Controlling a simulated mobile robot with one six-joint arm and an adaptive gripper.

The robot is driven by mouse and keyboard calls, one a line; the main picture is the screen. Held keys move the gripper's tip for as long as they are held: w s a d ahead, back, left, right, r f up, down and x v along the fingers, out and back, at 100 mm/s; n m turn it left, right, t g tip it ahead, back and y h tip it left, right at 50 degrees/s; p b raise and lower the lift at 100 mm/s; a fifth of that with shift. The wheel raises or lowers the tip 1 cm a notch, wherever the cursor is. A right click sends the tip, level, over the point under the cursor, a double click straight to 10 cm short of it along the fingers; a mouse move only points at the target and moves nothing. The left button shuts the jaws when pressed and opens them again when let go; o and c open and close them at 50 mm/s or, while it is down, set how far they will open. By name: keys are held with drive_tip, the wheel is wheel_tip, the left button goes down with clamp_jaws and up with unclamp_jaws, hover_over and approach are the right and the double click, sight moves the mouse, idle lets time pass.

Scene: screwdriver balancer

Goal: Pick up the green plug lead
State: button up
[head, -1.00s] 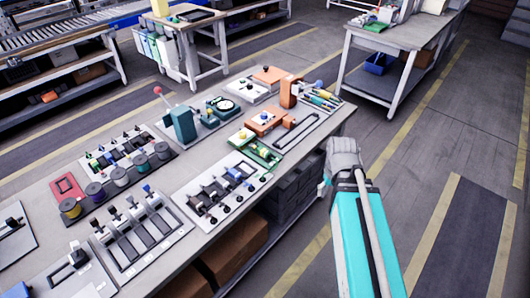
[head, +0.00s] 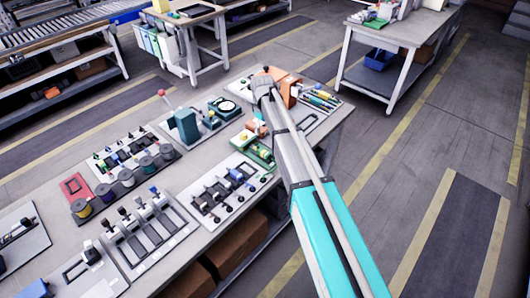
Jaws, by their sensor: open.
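I cannot clearly make out the green plug lead. A small green piece (head: 93,163) shows at the left end of a rack of coloured parts on the bench, too small to identify. A green block (head: 259,158) with a yellow part sits near the bench's right side, partly behind my arm. My arm reaches up from the lower right over the bench's right side, with its grey wrist near the orange block (head: 290,92). My gripper's fingers are not visible, and I see nothing held.
The grey bench (head: 50,180) is crowded with fixtures. A white lever panel (head: 222,192), a row of spools (head: 122,178) and a teal press (head: 187,125) stand left of my arm. A striped floor aisle is open to the right, before another table (head: 385,35).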

drive_tip(key=shift+f, duration=0.1)
drive_tip(key=b, duration=0.9)
hover_over(263, 151)
drive_tip(key=f, duration=0.8)
drive_tip(key=shift+s+d+f, duration=0.1)
drive_tip(key=shift+s+f, duration=0.15)
drive_tip(key=shift+f, duration=0.1)
wheel_tip(263, 151, down, 5)
drive_tip(key=b, duration=0.5)
drive_tip(key=shift+w, duration=0.15)
idle(0.5)
clamp_jaws()
